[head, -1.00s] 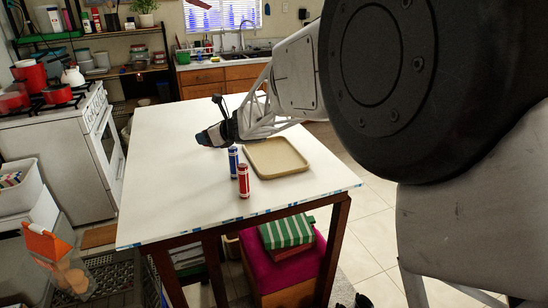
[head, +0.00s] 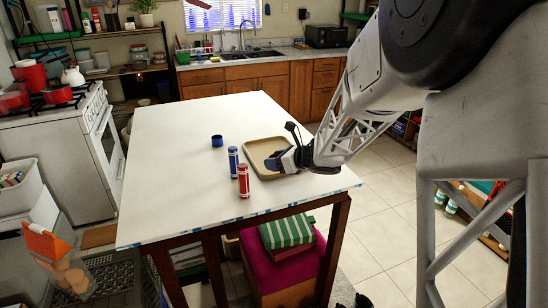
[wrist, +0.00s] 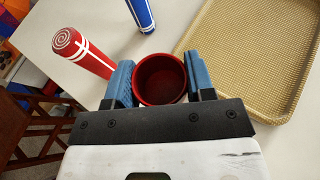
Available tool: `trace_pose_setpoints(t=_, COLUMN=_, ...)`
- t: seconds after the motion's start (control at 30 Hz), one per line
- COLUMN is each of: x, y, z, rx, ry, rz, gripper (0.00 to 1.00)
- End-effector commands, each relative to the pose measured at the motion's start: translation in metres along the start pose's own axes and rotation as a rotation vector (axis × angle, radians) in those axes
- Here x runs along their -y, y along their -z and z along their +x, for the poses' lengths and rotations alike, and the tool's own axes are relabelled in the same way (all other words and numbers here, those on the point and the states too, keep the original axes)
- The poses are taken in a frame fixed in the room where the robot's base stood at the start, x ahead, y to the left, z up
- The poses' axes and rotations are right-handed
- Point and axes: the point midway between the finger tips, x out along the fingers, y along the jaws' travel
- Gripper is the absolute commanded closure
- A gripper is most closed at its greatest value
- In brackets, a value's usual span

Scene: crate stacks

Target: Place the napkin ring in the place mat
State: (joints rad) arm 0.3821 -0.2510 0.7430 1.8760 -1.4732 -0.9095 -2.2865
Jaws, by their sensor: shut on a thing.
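My gripper (head: 277,160) is shut on a red ring (wrist: 160,79), a short hollow cylinder held between the blue finger pads in the wrist view. In the head view the fingertips overlap the right part of a shallow beige tray (head: 254,167). In the wrist view the tray (wrist: 209,43) lies to the right of the held ring, with white table under the ring. No flat place mat shows; the tray is empty where visible. A dark blue ring (head: 217,141) stands on the table behind the tray, to its left.
A red-and-white cylinder (head: 243,181) and a blue-and-white cylinder (head: 233,160) stand upright left of the tray. The white table (head: 165,170) is clear on its left side. Its front edge lies near the red cylinder.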

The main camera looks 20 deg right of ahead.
Motion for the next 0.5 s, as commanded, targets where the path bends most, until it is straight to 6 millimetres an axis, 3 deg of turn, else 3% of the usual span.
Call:
trace_pose_setpoints(t=0.2, x=-0.002, y=0.021, z=-0.013, rx=0.003, ry=0.008, rz=0.002, gripper=0.75)
trace_pose_setpoints(t=0.5, x=-0.003, y=0.023, z=-0.014, rx=0.004, ry=0.008, rz=0.001, gripper=0.75)
